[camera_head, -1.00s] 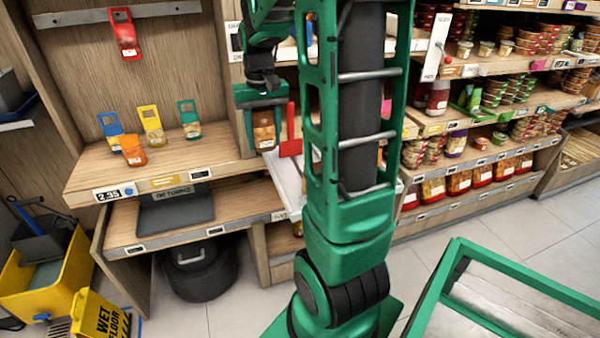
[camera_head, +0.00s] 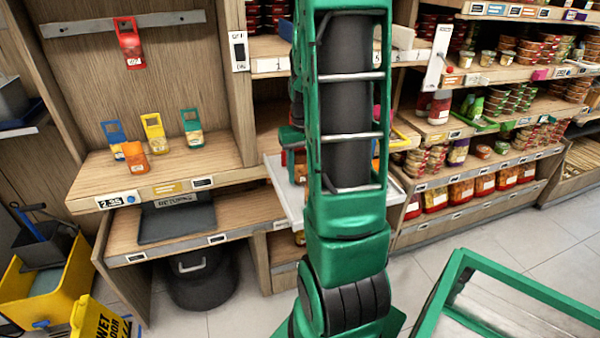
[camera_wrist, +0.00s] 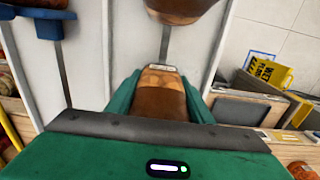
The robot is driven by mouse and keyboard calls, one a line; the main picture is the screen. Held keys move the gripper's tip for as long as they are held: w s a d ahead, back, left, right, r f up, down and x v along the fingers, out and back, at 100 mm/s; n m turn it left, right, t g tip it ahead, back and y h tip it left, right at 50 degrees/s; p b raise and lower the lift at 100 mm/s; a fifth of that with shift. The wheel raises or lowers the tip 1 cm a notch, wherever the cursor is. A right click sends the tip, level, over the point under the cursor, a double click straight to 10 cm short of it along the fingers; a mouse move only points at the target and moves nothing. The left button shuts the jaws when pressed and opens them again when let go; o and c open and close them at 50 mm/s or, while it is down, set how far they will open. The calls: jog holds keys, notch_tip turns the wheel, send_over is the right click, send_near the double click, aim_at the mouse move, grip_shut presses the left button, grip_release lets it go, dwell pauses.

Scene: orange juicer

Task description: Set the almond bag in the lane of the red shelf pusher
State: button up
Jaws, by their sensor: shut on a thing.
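The almond bag, a brown pack (camera_wrist: 160,98), sits between the green fingers of my gripper (camera_wrist: 160,90) in the wrist view. The gripper is shut on it, over or in front of a white tray with thin dark lane lines. The tray's rim (camera_head: 287,197) shows beside my arm in the head view, where my arm hides most of the gripper and the bag. I cannot make out the red shelf pusher clearly now. A blue pusher part (camera_wrist: 38,20) is at the upper left of the wrist view, and a brown rounded thing (camera_wrist: 185,8) is at its top.
Blue, yellow, green and orange tagged packs (camera_head: 152,135) stand on the left wooden shelf, with a red-tagged pack (camera_head: 130,45) hanging above. A returns mat (camera_head: 177,218) lies below. Stocked shelves (camera_head: 500,130) line the right. A green-framed cart (camera_head: 500,300) stands at front right.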

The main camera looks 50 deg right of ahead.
jog(key=shift+f, duration=0.15)
jog(key=o, duration=1)
jog(key=shift+o, duration=0.2)
notch_tip(320, 180, up, 12)
jog(key=s+a+f, duration=0.2)
jog(key=s+a, duration=1.2)
jog(key=a, duration=0.3)
jog(key=shift+s+f, duration=0.4)
jog(key=shift+a, duration=0.1)
